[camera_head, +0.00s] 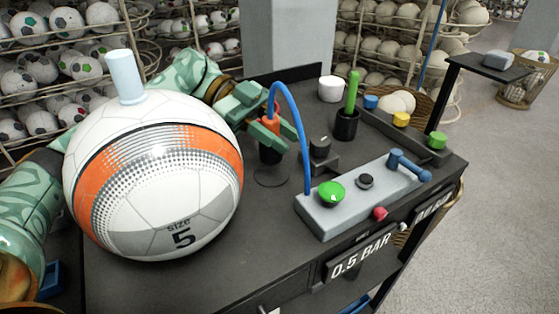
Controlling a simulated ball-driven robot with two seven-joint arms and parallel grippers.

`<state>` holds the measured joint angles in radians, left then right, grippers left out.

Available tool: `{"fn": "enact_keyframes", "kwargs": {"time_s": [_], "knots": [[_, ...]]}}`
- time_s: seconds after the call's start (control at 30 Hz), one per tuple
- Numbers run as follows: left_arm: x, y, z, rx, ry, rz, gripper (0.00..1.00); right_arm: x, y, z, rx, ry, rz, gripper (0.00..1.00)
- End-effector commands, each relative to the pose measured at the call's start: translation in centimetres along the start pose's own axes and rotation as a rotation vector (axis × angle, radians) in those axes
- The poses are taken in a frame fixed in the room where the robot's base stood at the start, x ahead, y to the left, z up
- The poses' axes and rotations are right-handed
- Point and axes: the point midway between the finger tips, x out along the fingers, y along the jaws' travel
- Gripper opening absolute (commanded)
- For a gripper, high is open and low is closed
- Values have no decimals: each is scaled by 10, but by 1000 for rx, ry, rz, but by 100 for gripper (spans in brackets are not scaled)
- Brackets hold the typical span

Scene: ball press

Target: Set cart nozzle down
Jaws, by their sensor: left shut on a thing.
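The cart nozzle (271,112) is an orange-red piece on the end of a blue hose (292,108), which arches over from the grey control panel. My left gripper (274,124) reaches in from behind the large ball and is shut on the nozzle. The nozzle is roughly upright over a black holder (269,154) with a round base on the cart top. The green fingers partly hide where the nozzle meets the holder, so I cannot tell if it is seated. My right gripper is not in view.
A large white and orange ball (150,170) with a pale cylinder (125,76) on top fills the left. The control panel (320,217) has a green button (331,193) and blue lever (410,166). A black cup (346,125) holds a green stick.

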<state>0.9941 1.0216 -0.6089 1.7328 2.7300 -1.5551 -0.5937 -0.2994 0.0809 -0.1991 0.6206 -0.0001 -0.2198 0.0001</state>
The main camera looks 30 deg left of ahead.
Motion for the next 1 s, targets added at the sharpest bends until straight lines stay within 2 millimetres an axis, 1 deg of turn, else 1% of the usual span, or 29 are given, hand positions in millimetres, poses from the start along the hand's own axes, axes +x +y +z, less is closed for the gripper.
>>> {"fn": "enact_keyframes", "kwargs": {"time_s": [0.03, 0.1, 0.2, 0.3, 0.6, 0.63, 0.67, 0.7, 1.0], "knots": [[5, 0, 12, -4, -1, 2, 0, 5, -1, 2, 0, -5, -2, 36], [10, 0, 25, -5, -1, 2, 0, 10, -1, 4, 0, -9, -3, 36], [15, 0, 37, -2, -1, 1, 0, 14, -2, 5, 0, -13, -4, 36], [17, 0, 41, 0, -1, 0, 0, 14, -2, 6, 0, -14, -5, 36], [17, 0, 41, 0, 0, 0, 0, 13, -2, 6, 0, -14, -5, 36], [17, 0, 41, 0, -1, 0, 34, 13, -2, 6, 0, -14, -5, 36], [17, 0, 41, 0, -1, 0, 43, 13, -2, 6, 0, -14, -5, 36], [17, 0, 41, 0, -1, 0, 48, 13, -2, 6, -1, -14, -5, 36], [16, 0, 38, 2, -1, -1, 48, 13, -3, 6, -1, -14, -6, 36]]}}
